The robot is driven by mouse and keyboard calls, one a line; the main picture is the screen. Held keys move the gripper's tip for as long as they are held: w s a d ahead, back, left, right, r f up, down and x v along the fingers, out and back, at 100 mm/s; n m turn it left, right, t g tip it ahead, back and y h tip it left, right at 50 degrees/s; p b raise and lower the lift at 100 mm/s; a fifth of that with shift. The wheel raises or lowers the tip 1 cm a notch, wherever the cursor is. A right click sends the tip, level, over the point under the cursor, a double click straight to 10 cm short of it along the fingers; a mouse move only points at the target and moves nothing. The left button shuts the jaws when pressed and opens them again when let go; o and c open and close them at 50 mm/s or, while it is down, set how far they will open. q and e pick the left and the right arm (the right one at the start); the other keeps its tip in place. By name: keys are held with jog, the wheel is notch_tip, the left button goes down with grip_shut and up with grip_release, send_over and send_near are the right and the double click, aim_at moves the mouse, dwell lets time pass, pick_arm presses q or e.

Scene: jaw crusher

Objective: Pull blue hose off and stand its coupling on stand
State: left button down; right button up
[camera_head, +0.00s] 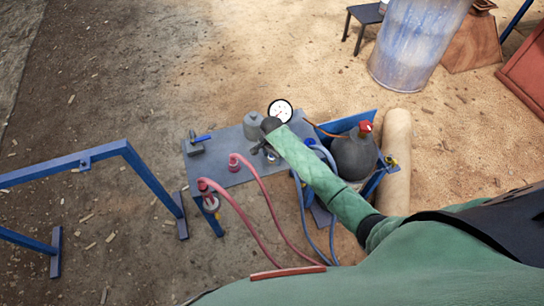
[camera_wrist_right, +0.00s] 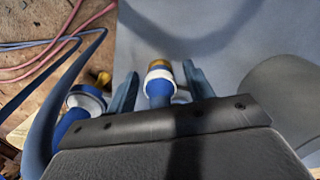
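My right gripper (camera_head: 262,147) is over the grey top of the blue-framed bench in the head view, partly hidden by its own arm. In the right wrist view its fingers (camera_wrist_right: 160,88) are apart. A blue coupling (camera_wrist_right: 157,86) with a white collar and brass end shows between them, with gaps on both sides. I cannot tell whether a hose is on it. Another blue fitting (camera_wrist_right: 86,100) with a white ring is to the left, beside a blue hose (camera_wrist_right: 42,125). Blue hoses (camera_head: 303,205) hang over the bench front. I cannot identify the stand. My left gripper is out of view.
Two pink hoses (camera_head: 262,187) leave red fittings on the bench (camera_head: 232,179) and hang in front. A gauge (camera_head: 280,110), a grey bottle (camera_head: 252,126) and a dark round tank (camera_head: 355,155) stand close around my right arm. A blue frame (camera_head: 145,175) stands at left.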

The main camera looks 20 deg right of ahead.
jog(key=shift+r+b, duration=0.4)
jog(key=shift+r, duration=0.45)
notch_tip(320, 180, up, 4)
jog(key=shift+f+b, duration=0.25)
jog(key=shift+b, duration=0.25)
jog(key=shift+r, duration=1.3)
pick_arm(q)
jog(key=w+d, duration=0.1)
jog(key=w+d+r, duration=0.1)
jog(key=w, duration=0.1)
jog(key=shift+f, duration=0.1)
